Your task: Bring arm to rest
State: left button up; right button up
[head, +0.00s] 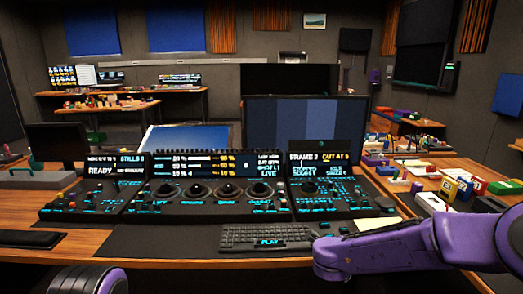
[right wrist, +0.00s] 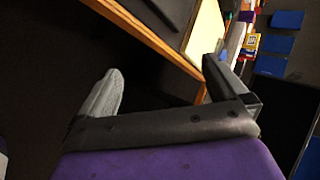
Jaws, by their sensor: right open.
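My right arm (head: 385,252), purple, comes in from the right in the head view and crosses the desk's front edge. Its gripper is not visible there. In the right wrist view my right gripper (right wrist: 162,66) is open, its two fingers wide apart with nothing between them. Dark space shows behind the fingers, beside the desk's wooden edge (right wrist: 150,37). The trackball panel (head: 215,208), dark with lit cyan marks and several trackballs, stands on the desk. My left gripper is not in view.
A keyboard (head: 265,237) lies in front of the panel, close to my right arm. Small coloured boxes (head: 450,188) crowd the desk's right side. Monitors (head: 305,122) stand behind the panel. A dark flat pad (head: 30,239) lies at the left. A cream sheet (right wrist: 204,32) lies near the edge.

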jog(key=s+d+f+n+y+p, duration=0.2)
jog(key=s+f+n, duration=1.1)
jog(key=s+f, duration=0.25)
jog(key=s+d+f+n+g, duration=0.1)
jog(key=s+f+n, duration=0.1)
jog(key=s, duration=0.6)
jog(key=s+d+f+n+g+y+p, duration=0.1)
jog(key=s+f+n+g, duration=0.1)
jog(key=s, duration=0.6)
jog(key=s+d+f+n+g+p, duration=0.1)
jog(key=s+f+n, duration=0.1)
jog(key=s, duration=0.6)
jog(key=shift+s+d+f+g+y, duration=0.15)
jog(key=shift+d+f+g+y, duration=0.15)
jog(key=shift+f, duration=0.25)
